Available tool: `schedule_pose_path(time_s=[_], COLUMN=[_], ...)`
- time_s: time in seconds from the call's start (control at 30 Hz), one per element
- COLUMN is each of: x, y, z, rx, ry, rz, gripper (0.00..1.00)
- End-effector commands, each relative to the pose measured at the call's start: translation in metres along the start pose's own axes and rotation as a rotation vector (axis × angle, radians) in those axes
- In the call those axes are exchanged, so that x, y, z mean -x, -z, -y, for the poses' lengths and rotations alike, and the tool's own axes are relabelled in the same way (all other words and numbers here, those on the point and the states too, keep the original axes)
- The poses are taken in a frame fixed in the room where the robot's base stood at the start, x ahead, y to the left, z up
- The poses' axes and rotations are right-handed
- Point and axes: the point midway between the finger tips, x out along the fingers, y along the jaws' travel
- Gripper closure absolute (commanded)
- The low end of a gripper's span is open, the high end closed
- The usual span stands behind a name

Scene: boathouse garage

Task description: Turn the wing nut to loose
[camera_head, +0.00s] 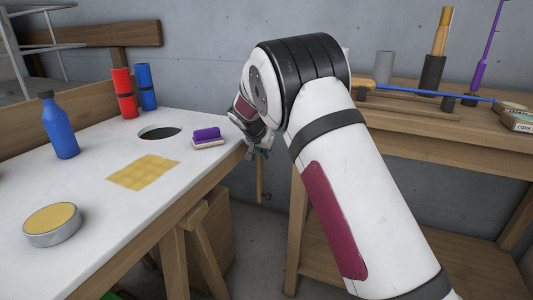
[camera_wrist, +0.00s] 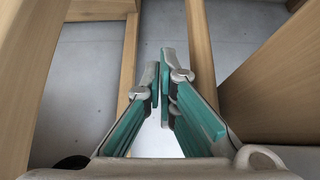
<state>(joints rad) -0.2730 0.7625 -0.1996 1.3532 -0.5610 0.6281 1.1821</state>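I cannot make out a wing nut in either view. My gripper (camera_head: 262,150) is at the right edge of the white-topped table, partly hidden behind my arm. In the wrist view my gripper (camera_wrist: 160,78) has its two teal-padded fingers almost together at the tips, with only a thin gap. I see nothing held between them. A narrow upright wooden piece (camera_head: 260,178) shows just below my gripper in the head view; a small dark detail near its lower end is too small to identify.
The white tabletop (camera_head: 95,200) holds a blue bottle (camera_head: 61,128), red (camera_head: 123,93) and blue (camera_head: 146,87) cylinders, a purple-topped block (camera_head: 207,138) and a round tin (camera_head: 52,225). A wooden bench (camera_head: 440,150) stands at the right. Wooden beams (camera_wrist: 200,45) flank my fingers.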

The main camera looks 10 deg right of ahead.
Motion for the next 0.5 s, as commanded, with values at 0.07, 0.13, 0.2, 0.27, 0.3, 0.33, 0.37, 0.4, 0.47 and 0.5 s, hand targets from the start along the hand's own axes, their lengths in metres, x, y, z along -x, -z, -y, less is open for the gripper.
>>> schedule_pose_path(time_s=[0.07,0.13,0.2,0.27,0.3,0.33,0.37,0.4,0.47,0.5], x=[0.0023,0.0029,0.0035,0.0040,0.0042,0.0045,0.0048,0.0053,0.0066,0.0078], y=[0.0051,0.0053,0.0056,0.0057,0.0059,0.0060,0.0062,0.0066,0.0075,0.0085], z=[-0.0003,0.0003,0.0008,0.0013,0.0016,0.0018,0.0020,0.0022,0.0025,0.0026], rx=[-0.003,-0.003,-0.003,-0.003,-0.003,-0.003,-0.003,-0.003,-0.003,-0.003], ry=[0.003,0.004,0.005,0.006,0.007,0.007,0.008,0.008,0.009,0.009], rz=[-0.008,-0.009,-0.009,-0.010,-0.010,-0.010,-0.010,-0.011,-0.011,-0.012], gripper=[1.00,1.00,1.00,1.00,1.00,1.00,1.00,1.00,1.00,1.00])
